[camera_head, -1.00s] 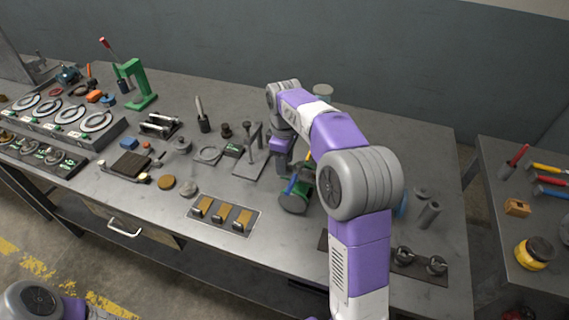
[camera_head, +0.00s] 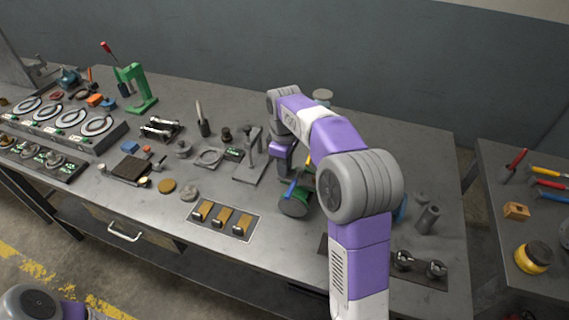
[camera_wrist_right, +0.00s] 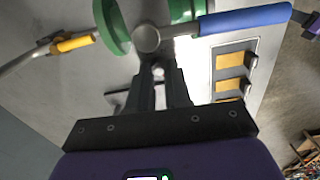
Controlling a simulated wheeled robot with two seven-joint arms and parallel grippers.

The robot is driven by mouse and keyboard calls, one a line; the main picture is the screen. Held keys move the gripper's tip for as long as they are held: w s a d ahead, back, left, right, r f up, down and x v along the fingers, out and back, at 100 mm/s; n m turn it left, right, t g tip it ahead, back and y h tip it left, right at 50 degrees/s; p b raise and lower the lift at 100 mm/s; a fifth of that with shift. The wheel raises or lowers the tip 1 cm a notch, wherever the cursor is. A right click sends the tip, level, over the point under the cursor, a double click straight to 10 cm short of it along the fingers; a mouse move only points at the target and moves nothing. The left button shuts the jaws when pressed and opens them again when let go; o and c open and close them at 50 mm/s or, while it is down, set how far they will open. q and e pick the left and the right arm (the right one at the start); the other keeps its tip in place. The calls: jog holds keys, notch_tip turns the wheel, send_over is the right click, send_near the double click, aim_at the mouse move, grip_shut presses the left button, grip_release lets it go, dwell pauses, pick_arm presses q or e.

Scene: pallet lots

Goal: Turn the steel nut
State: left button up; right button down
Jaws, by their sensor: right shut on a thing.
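My right gripper (camera_wrist_right: 160,78) points at a green fixture (camera_wrist_right: 112,27), which also shows in the head view (camera_head: 294,207). Its fingers are shut on a small grey steel piece (camera_wrist_right: 158,70), apparently the steel nut; its shape is mostly hidden between the fingertips. Just beyond is a round steel end (camera_wrist_right: 147,38) beside a blue handle (camera_wrist_right: 245,18). In the head view my right arm hides much of the fixture and the fingertips. My left gripper is not in view.
A plate with several brass-coloured pieces (camera_head: 190,225) lies left of the fixture near the front edge. A grey stand (camera_head: 250,160) is close to the left of my right gripper. A steel cylinder (camera_head: 428,219) stands to the right. Open bench surface lies behind my arm.

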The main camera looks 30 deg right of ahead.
jog(key=m+p, duration=0.2)
jog(key=m, duration=0.1)
jog(key=shift+r+p, duration=0.15)
jog(key=shift+p, duration=0.25)
jog(key=m+p, duration=0.3)
jog(key=shift+d, duration=0.1)
jog(key=m+p, duration=0.2)
jog(key=m, duration=0.1)
jog(key=shift+m, duration=0.4)
jog(key=shift+d+m+p, duration=0.1)
jog(key=shift+m+p, duration=0.6)
jog(key=shift+m, duration=0.3)
jog(key=shift+f, duration=0.2)
jog(key=c, duration=1.1)
grip_release()
jog(key=shift+o, duration=0.2)
